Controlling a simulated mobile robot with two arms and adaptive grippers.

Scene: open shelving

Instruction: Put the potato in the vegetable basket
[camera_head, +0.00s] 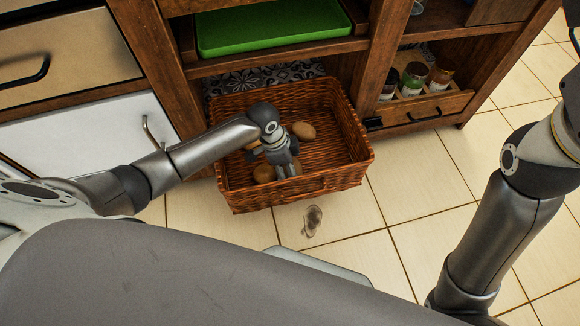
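The brown wicker vegetable basket (350,150) sits at the front of the shelving, jutting out over the tiled floor. Several potatoes lie in it. One potato (303,131) is clear to the right of my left gripper, and another (264,173) is low beside its fingers. My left gripper (285,170) reaches down inside the basket, among the potatoes. Its fingertips are partly hidden, so I cannot tell whether it is open or holds a potato. My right gripper is out of view; only its arm shows at the right.
A small grey-brown patch or object (312,220) is on the floor in front of the basket; I cannot tell which. A green tray (270,28) is on the shelf above. Jars (413,78) stand in a wooden crate at the right. Floor at the right is clear.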

